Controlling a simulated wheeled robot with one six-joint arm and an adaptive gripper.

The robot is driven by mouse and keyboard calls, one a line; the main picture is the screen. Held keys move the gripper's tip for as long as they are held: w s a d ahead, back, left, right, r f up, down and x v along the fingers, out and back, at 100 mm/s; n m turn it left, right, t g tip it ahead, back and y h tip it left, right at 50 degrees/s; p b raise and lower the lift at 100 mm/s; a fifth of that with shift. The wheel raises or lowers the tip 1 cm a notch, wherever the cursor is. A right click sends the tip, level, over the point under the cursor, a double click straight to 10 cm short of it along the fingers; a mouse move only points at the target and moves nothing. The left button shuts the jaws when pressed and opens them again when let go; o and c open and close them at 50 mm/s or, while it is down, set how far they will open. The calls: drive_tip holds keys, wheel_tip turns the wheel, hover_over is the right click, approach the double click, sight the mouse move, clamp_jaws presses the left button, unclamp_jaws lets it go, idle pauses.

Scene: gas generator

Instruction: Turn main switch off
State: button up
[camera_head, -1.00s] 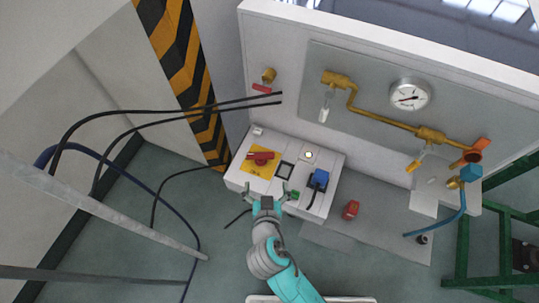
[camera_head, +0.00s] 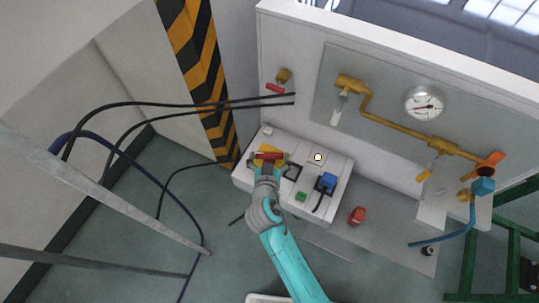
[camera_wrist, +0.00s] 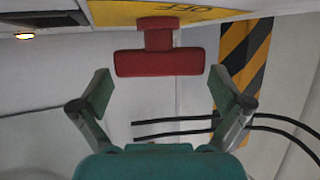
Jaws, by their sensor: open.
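The main switch is a red handle (camera_head: 270,155) on a yellow plate (camera_head: 266,147) at the left of the white control box. In the wrist view the red handle (camera_wrist: 159,62) shows as a T-shaped bar, its crossbar running left to right, below the yellow plate (camera_wrist: 190,13) with part of the lettering "OFF" visible upside down. My gripper (camera_wrist: 160,92) is open, one finger on each side of the handle and a little short of it, with gaps on both sides. In the head view my gripper (camera_head: 269,163) partly covers the plate and handle.
The white control box (camera_head: 335,168) also carries a blue plug (camera_head: 327,182) and a green button (camera_head: 300,196). A red object (camera_head: 357,215) stands to its right. Pipes and a gauge (camera_head: 425,103) are on the wall panel. Black cables (camera_head: 180,105) hang at left.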

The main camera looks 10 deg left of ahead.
drive_tip(key=shift+w+f, duration=0.1)
drive_tip(key=shift+w, duration=0.1)
drive_tip(key=c, duration=1.3)
drive_tip(key=shift+d+n+y, duration=0.15)
drive_tip(key=shift+n+y, duration=0.55)
drive_tip(key=shift+y, duration=0.1)
drive_tip(key=o, duration=1.3)
drive_tip(key=shift+s, duration=0.15)
